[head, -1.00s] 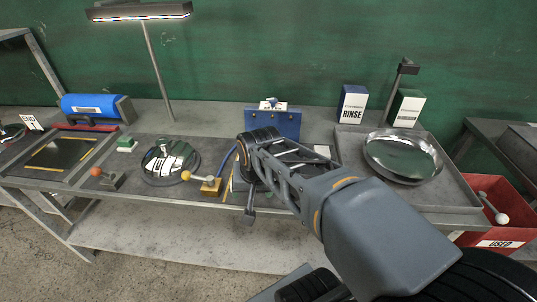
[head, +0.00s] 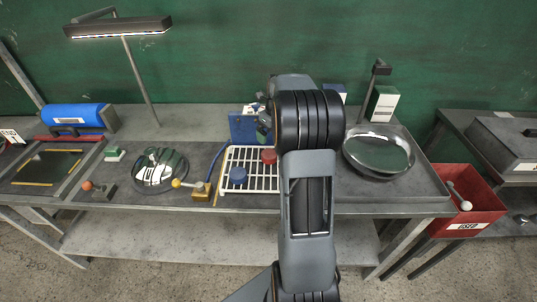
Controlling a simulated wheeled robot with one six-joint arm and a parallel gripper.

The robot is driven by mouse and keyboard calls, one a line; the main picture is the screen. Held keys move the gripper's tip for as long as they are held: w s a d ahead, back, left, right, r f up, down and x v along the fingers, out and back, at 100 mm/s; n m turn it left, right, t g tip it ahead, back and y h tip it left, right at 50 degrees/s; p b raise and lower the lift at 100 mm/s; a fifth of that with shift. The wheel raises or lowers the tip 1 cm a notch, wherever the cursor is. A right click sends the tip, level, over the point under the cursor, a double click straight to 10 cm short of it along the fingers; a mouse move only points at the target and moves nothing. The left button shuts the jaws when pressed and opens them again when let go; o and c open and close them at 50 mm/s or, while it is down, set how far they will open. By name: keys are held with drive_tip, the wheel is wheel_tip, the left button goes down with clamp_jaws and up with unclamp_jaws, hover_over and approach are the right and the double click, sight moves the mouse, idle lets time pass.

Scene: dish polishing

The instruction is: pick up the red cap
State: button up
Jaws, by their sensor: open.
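The red cap (head: 268,156) is a small, round, dark red piece. It sits on the white wire rack (head: 262,190) at the middle of the bench, near the rack's back right. A blue cap (head: 238,175) sits on the same rack, in front and to the left. My gripper (head: 264,123) shows only partly, beside my large dark arm joint. It appears behind and above the red cap, in front of the blue box, and apart from the cap. It is open, and I see nothing held in it. My arm hides the rack's right side.
A blue box (head: 242,128) stands behind the rack. A yellow-knobbed block (head: 201,190) and a round dish stand (head: 160,172) are to the left. A shiny bowl (head: 379,152) lies in a grey tray (head: 425,190) to the right. A red bin (head: 470,205) stands farther right.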

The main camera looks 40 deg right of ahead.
sight(269, 153)
drive_tip(key=f, duration=0.4)
drive_tip(key=w+f+p, duration=0.1)
drive_tip(key=f, duration=0.3)
drive_tip(key=f+p, duration=0.1)
drive_tip(key=f, duration=0.3)
drive_tip(key=shift+w+a, duration=0.15)
drive_tip(key=shift+w, duration=0.15)
drive_tip(key=shift+c, duration=0.4)
drive_tip(key=c, duration=0.7)
drive_tip(key=shift+r, duration=0.1)
